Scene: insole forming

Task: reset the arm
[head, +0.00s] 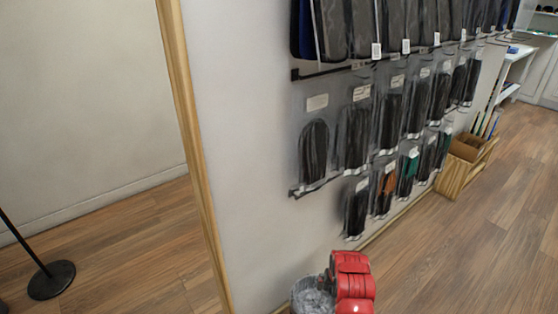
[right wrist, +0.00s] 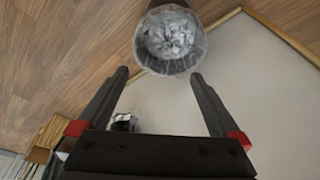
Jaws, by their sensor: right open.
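My right gripper (right wrist: 160,74) is open in the right wrist view, its two dark fingers apart with nothing held between them. A bin with a clear plastic liner (right wrist: 172,40) lies beyond the fingertips, apart from them. The same bin shows partly at the bottom of the head view (head: 312,297), beside a red part of my arm (head: 352,283). The right fingers cannot be made out in the head view. My left gripper is in neither view.
Packaged insoles (head: 355,135) hang in several rows on the wall. A wooden box (head: 462,165) stands by the wall at right. A wood-framed mirror or opening (head: 182,90) is at left, with a black stand base (head: 50,280). The wooden floor (head: 440,255) at right is clear.

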